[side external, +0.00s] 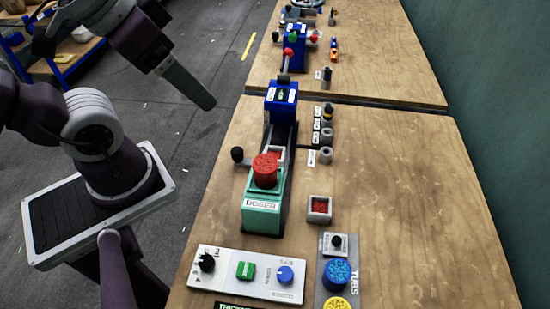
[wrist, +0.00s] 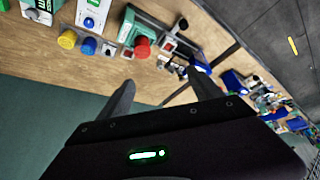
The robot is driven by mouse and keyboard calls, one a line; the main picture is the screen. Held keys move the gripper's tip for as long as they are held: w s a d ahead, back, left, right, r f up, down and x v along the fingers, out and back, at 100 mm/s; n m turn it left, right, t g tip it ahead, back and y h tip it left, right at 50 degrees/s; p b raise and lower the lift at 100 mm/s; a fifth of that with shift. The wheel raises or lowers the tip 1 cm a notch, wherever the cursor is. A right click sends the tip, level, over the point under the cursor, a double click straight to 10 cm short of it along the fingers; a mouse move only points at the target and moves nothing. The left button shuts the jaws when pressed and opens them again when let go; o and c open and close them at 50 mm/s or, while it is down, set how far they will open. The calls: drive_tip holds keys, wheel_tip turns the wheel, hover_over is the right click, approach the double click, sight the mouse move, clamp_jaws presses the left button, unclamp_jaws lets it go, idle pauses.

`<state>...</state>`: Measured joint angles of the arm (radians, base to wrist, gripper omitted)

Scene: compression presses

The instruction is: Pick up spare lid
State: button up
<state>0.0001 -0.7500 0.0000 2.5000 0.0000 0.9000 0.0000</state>
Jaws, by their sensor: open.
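I cannot tell for sure which thing is the spare lid, as the small labels are unreadable. One candidate is a small grey plate with a black knob (side external: 337,241), behind the blue tub (side external: 338,274) and yellow tub (side external: 336,302) on the TUBS stand. A small grey cylinder (side external: 326,155) stands beside the doser, also with a label. In the wrist view my gripper (wrist: 163,84) is open and empty, its two dark fingers spread. In the side view my gripper (side external: 209,103) hangs over the floor, left of the table and apart from everything on it.
The green doser (side external: 262,216) with a red textured top (side external: 265,170) stands mid-table. A control panel (side external: 246,274) lies in front. Blue press units (side external: 281,103) stand farther back. A small box with red contents (side external: 319,209) is right of the doser. The table's right side is clear.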

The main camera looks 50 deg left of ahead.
drive_tip(key=shift+o, duration=0.8)
